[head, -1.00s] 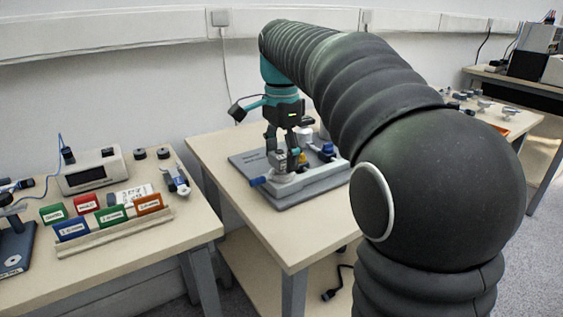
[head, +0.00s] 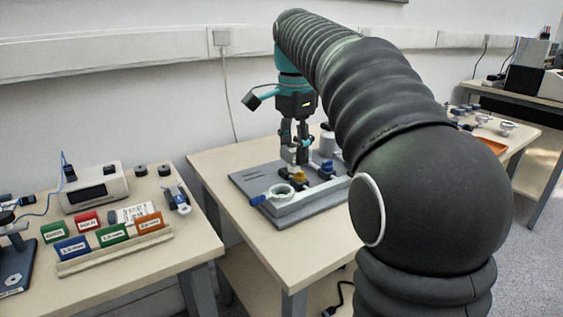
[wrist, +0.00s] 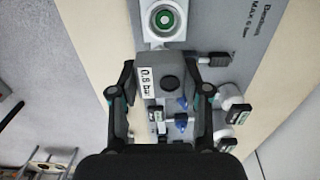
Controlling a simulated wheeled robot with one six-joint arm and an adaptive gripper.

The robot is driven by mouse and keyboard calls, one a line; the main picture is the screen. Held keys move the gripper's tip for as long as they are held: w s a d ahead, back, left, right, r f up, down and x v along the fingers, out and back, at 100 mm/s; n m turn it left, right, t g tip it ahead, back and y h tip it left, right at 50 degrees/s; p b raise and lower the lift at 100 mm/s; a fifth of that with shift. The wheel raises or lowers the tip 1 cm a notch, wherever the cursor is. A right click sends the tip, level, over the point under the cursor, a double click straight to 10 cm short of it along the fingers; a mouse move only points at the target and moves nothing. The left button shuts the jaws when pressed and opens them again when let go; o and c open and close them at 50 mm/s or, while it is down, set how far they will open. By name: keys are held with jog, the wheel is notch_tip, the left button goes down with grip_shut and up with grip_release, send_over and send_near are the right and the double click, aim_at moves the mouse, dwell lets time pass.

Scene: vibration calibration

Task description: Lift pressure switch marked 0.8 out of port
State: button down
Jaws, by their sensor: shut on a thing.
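The pressure switch (wrist: 172,82), a grey block with a white "0.8 bar" label, is between the fingers of my gripper (wrist: 159,95) in the wrist view. The gripper is shut on it. In the head view my gripper (head: 296,148) is above the grey fixture plate, with the switch (head: 299,156) partly hidden between its fingers.
A side table at left holds a meter (head: 95,190) and coloured labelled blocks (head: 112,234). The fixture table's front (head: 270,240) is clear.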

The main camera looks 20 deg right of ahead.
jog(key=d+r+p, duration=0.1)
jog(key=d+r, duration=0.8)
jog(key=shift+r, duration=0.2)
dwell(0.4)
